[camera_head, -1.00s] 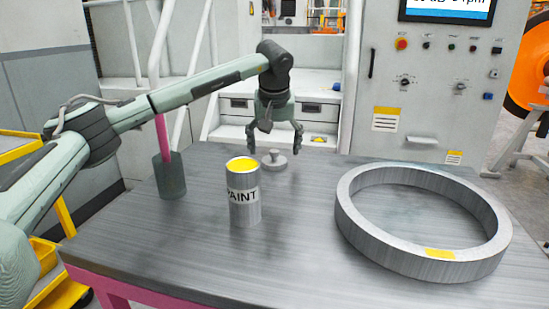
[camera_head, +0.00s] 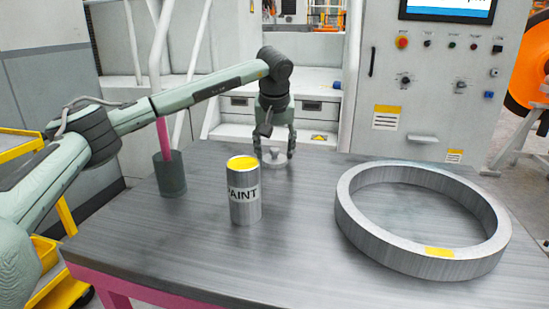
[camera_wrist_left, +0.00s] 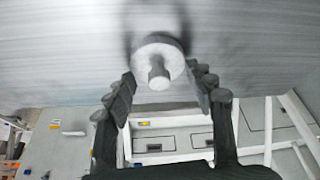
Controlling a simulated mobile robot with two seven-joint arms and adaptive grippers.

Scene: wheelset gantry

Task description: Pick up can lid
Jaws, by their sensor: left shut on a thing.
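The can lid (camera_head: 275,163) is a small grey disc with a knob, lying flat on the table behind the paint can. My left gripper (camera_head: 276,153) points down over it and is shut on it, fingers on either side of the knob. In the left wrist view the lid (camera_wrist_left: 150,50) and its knob sit between the two fingers (camera_wrist_left: 162,82); the exact contact is hard to make out. The open paint can (camera_head: 244,200), with yellow paint and a PAINT label, stands upright in front. My right gripper is not in view.
A large metal ring (camera_head: 360,225) lies on the right of the grey table (camera_head: 200,255). A dark cylinder (camera_head: 170,183) stands at the left under my arm. A control cabinet (camera_head: 425,75) rises behind. The front of the table is clear.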

